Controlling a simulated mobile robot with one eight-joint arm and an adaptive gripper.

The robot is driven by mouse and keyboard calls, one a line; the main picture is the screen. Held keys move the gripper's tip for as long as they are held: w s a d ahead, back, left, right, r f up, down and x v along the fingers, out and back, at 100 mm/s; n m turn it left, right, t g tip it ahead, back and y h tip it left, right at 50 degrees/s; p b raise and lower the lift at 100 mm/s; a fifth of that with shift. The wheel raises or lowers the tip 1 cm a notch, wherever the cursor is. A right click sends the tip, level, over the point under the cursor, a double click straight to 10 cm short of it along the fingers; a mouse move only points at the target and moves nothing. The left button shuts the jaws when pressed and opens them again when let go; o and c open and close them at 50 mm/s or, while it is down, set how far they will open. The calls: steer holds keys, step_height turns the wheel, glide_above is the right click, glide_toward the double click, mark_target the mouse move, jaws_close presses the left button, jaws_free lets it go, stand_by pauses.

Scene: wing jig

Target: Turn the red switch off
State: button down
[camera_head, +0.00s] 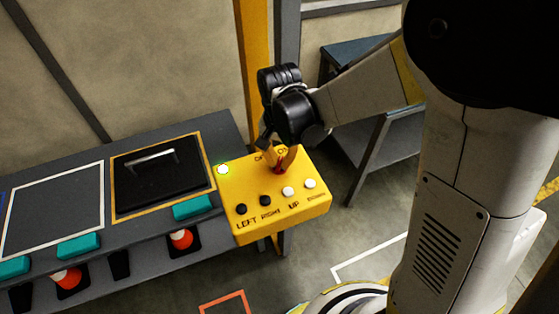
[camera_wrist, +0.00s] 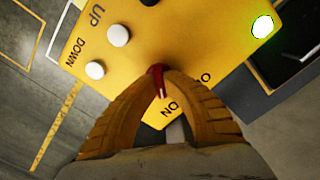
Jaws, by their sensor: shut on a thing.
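The yellow control box (camera_head: 300,208) sits at the right end of the grey bench. Its red switch (camera_head: 278,169) stands near the back of its top face, between the OFF and ON lettering, partly hidden by my fingers. In the wrist view the red switch (camera_wrist: 157,80) shows between my yellow fingertips, leaning a little. My gripper (camera_head: 280,160) is shut on the red switch from above; the fingertips also meet at it in the wrist view (camera_wrist: 160,75). A green lamp (camera_head: 223,169) on the box is lit.
Black buttons (camera_head: 241,209) and white buttons (camera_head: 288,191) lie along the front of the box. A black panel with a handle (camera_head: 158,170), teal blocks (camera_head: 193,208) and orange-and-white cones (camera_head: 181,239) are left of it. A grey stand (camera_head: 375,150) is behind right.

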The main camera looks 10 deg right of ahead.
steer(key=n+b, duration=0.1)
steer(key=n, duration=0.3)
steer(key=shift+f, duration=0.1)
steer(key=n+b, duration=0.1)
steer(key=n, duration=0.7)
steer(key=shift+n+b, duration=0.3)
steer(key=shift+n, duration=1.9)
steer(key=c, duration=1.5)
jaws_free()
steer(key=shift+r, duration=0.2)
